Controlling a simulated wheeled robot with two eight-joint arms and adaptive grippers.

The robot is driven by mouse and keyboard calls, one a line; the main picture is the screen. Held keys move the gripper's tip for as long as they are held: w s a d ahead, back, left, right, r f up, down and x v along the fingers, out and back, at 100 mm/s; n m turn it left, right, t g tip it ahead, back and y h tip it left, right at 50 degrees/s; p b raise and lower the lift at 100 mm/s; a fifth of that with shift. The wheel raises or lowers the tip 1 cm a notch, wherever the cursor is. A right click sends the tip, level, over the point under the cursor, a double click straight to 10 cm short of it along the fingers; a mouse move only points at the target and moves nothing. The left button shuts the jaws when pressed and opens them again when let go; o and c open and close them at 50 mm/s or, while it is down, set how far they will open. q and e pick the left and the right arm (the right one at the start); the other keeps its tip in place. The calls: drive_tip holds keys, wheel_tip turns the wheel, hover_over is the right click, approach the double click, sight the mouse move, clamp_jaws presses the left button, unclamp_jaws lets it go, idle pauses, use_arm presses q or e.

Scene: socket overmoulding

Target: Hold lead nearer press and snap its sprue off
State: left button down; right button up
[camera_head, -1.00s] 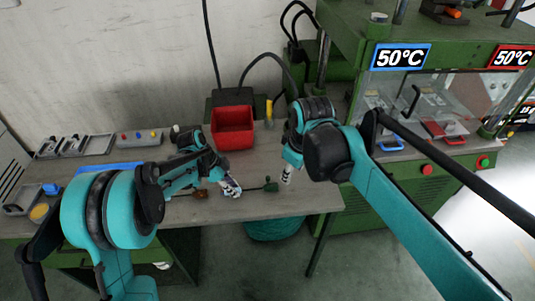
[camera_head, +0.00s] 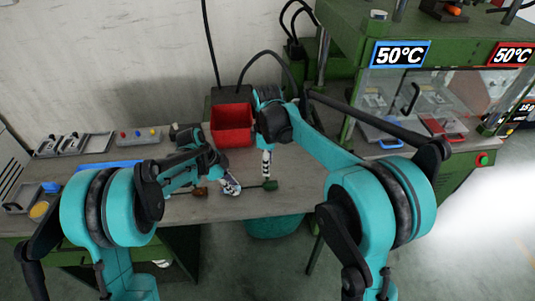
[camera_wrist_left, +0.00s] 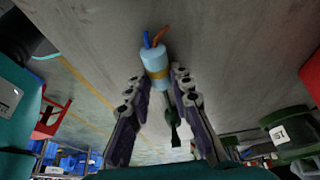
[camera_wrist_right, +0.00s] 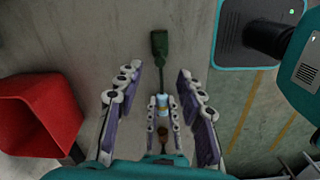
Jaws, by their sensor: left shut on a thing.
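My left gripper (camera_head: 230,183) is low over the table, shut on the lead. In the left wrist view, a light blue cylinder (camera_wrist_left: 154,62) with a gold band and blue and orange wire ends sits between its fingertips. A dark green block (camera_head: 270,185) on a thin dark stem sticks out to the right; the right wrist view shows it at the top (camera_wrist_right: 160,44). I cannot tell which part is the sprue. My right gripper (camera_head: 267,168) is open and empty above the stem and block, its fingers wide apart. A brown piece (camera_head: 199,192) shows left of the left gripper.
A red bin (camera_head: 232,125) stands behind the grippers. Grey trays (camera_head: 85,145) and a button box (camera_head: 138,136) lie at the back left. The green press (camera_head: 415,165) with 50°C displays stands right. The table's front edge is close below the grippers.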

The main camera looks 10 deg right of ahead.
wheel_tip(320, 180, down, 7)
drive_tip(key=shift+r, duration=0.1)
idle(0.3)
clamp_jaws()
drive_tip(key=shift+d, duration=0.15)
idle(0.6)
drive_tip(key=shift+r, duration=0.1)
drive_tip(key=shift+r, duration=2.95)
